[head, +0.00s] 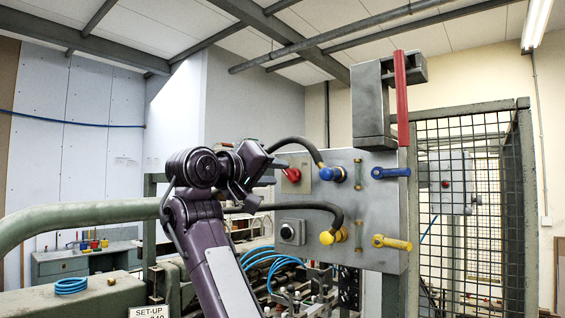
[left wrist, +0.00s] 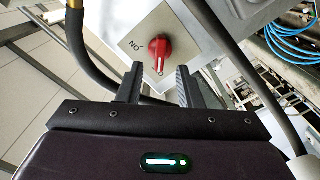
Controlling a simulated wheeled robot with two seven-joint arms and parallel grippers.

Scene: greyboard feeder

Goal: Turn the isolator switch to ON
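The isolator switch is a red knob (head: 292,174) on a square plate at the upper left of the grey panel (head: 340,190). In the left wrist view the red knob (left wrist: 160,48) sits on its light plate, with the word ON printed upside down to its left. A white mark shows at the knob's lower end, not toward the word. My left gripper (head: 273,172) is just left of the knob in the head view. In the left wrist view the left gripper (left wrist: 159,70) is open and empty, its fingers short of the knob and either side of it. My right gripper is not in view.
Two dark hoses arch beside the switch to a blue coupling (head: 333,174) and a yellow coupling (head: 333,237). A black round knob (head: 288,232) sits below. A red lever (head: 402,95) stands at the panel's upper right. A mesh guard (head: 465,200) stands at right.

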